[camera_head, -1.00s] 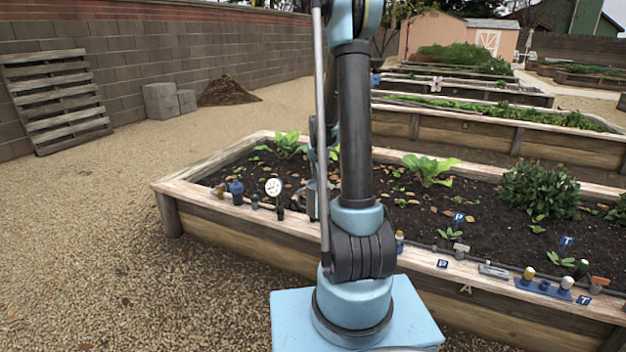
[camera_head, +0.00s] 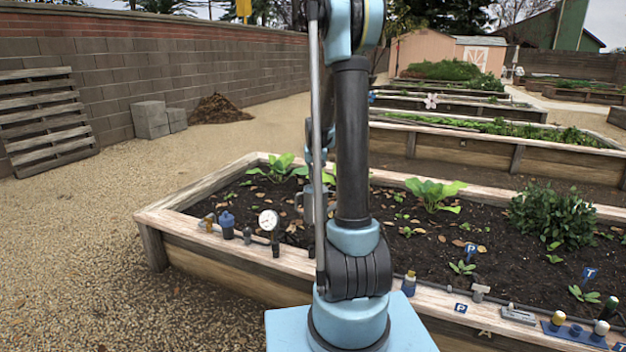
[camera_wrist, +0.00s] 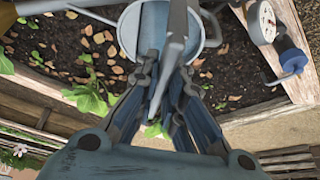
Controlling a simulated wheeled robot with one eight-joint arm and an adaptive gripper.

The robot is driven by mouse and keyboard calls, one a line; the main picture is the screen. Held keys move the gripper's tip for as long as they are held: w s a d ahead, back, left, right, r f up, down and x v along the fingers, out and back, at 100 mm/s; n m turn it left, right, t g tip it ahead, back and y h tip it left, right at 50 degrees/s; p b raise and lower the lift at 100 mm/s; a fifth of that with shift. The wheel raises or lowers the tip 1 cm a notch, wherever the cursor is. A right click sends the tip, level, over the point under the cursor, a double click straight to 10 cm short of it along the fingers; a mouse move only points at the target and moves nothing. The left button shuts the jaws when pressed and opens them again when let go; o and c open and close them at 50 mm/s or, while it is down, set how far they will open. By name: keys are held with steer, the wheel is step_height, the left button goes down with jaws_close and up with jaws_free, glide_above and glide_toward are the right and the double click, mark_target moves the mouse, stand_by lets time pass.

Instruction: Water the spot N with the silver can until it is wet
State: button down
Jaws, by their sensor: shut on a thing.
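The silver can (camera_wrist: 215,28) is in my gripper (camera_wrist: 168,72), seen from above in the wrist view over the dark soil of the bed. My gripper is shut on it. In the head view the can (camera_head: 308,208) is mostly hidden behind my arm, near the front rim of the nearest bed. I cannot make out a marker N; the readable signs in the bed are P (camera_head: 470,252) and T (camera_head: 590,273).
The near bed's wooden rim (camera_head: 190,232) carries a blue-capped item (camera_head: 227,224), a round gauge (camera_head: 268,221), a bottle (camera_head: 409,284) and small fittings at right. Leafy plants (camera_head: 435,193) and a bush (camera_head: 552,214) grow in the bed. Gravel (camera_head: 70,250) lies open at left.

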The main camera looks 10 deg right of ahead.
mark_target(321, 188)
steer(key=shift+a+f, duration=0.1)
steer(key=shift+f, duration=2.35)
steer(key=shift+s+d+r+y, duration=0.1)
steer(key=shift+d+r+y, duration=0.3)
steer(key=shift+d+y, duration=0.55)
steer(key=shift+d+m+t+y, duration=0.3)
steer(key=shift+d+y, duration=0.1)
steer(key=shift+y, duration=0.45)
steer(key=shift+s+d+f+y, duration=0.1)
steer(key=shift+d+y, duration=0.6)
steer(key=shift+y, duration=0.1)
steer(key=shift+d, duration=0.15)
stand_by(2.6)
